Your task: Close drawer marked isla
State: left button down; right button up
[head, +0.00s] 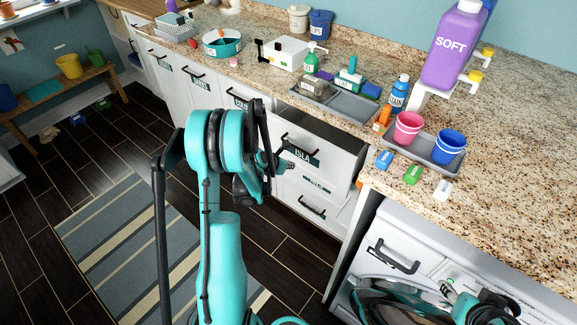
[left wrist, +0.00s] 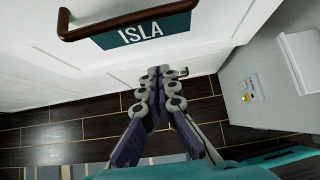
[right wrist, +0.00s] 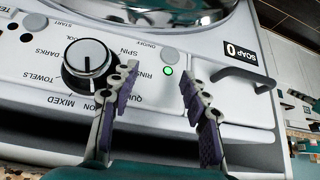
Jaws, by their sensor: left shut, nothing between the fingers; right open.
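The ISLA drawer (head: 335,160) is in the white cabinet under the counter in the head view, with its front standing out and a dark gap above it. Its teal ISLA label (left wrist: 145,32) and dark bronze handle (left wrist: 120,20) show in the left wrist view. My left gripper (head: 284,161) is at the drawer front, partly hidden by my arm. In the left wrist view its fingers (left wrist: 158,85) are shut and empty, below the label; contact cannot be told. My right gripper (right wrist: 154,85) is open and empty over the washer's control panel, beside the black knob (right wrist: 90,65).
The counter (head: 510,185) holds a grey tray (head: 350,103), pink bucket (head: 408,127), blue bucket (head: 449,147) and SOFT bottle (head: 455,45). The washer (head: 435,245) stands right of the drawer. The floor left of my arm has a striped rug (head: 125,235).

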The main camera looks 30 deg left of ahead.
aim_at(306, 160)
pick_arm(q)
jog(key=shift+w+d+f+b, duration=0.1)
jog(key=shift+w+f+b, duration=0.5)
jog(key=shift+w, duration=0.7)
jog(key=shift+w+d+f+b, duration=0.1)
jog(key=shift+w+f+b, duration=0.45)
jog(key=shift+w, duration=0.8)
jog(key=shift+w+d+f+b, duration=0.1)
jog(key=shift+w+f+b, duration=0.25)
jog(key=shift+w+f, duration=0.7)
jog(key=shift+w+r, duration=0.25)
jog(key=w, duration=0.8)
jog(key=shift+w+d, duration=0.35)
jog(key=shift+w, duration=0.35)
jog(key=shift+r, duration=0.15)
